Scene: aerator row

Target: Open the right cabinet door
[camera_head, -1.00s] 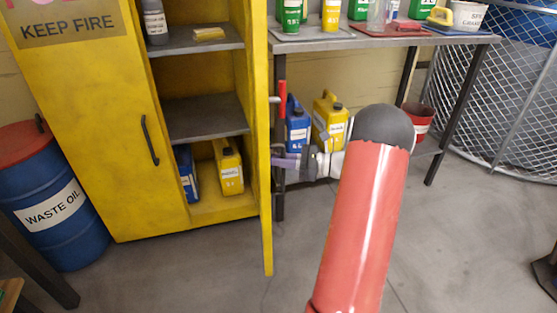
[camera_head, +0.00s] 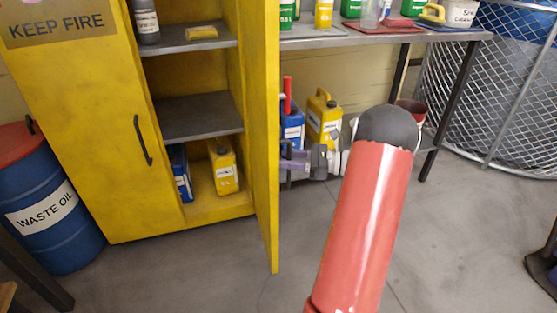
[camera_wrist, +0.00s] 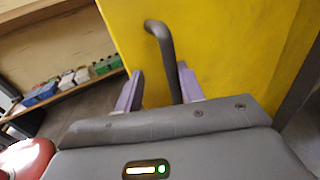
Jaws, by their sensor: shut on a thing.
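The yellow cabinet's right door (camera_head: 262,150) stands open, swung out from the cabinet and seen at a steep angle. In the wrist view the door's yellow face (camera_wrist: 225,45) fills the upper right. Its dark bar handle (camera_wrist: 165,45) runs down between the two purple fingers of my gripper (camera_wrist: 160,88). The gripper is shut on the handle. In the head view my gripper (camera_head: 297,163) is at the door's outer side, partly hidden by my arm. The handle is not clear there. The left door (camera_head: 85,130) is closed, with a dark handle (camera_head: 143,140).
Cabinet shelves (camera_head: 200,117) hold a bottle, a yellow item and jugs. A workbench (camera_head: 385,40) stands to the right, with jugs (camera_head: 323,115) beneath it. A waste oil drum (camera_head: 48,205) stands left, a wire cage (camera_head: 500,85) far right. The floor before the cabinet is clear.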

